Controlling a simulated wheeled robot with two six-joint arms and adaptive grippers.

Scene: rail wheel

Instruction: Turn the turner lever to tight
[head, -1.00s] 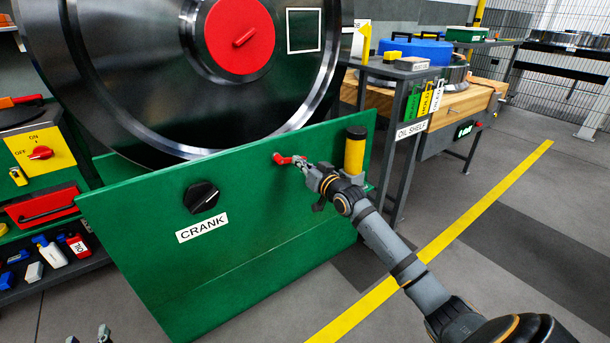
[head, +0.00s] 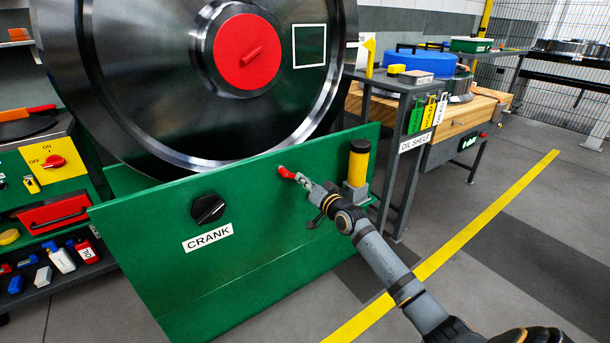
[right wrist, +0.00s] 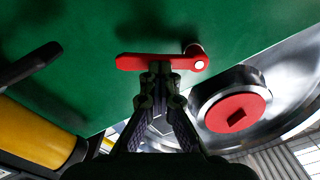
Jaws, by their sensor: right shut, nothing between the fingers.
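The red turner lever (head: 288,174) is on the green panel (head: 240,235), right of the black crank knob (head: 208,209). It slopes down to the right from its pivot. In the right wrist view the lever (right wrist: 140,62) is a red bar across the picture, with its round pivot at the right end. My right gripper (head: 308,186) is at the lever's free end. In the right wrist view its fingertips (right wrist: 160,73) are closed together against or just short of the lever's edge, with nothing between them. My left gripper is out of view.
A yellow cylinder with a black cap (head: 357,165) stands close to the right of my gripper. The big steel wheel (head: 130,80) with a red hub (head: 246,52) rises behind the panel. An oil shelf (head: 400,80) stands at the right. The floor right of the panel is open.

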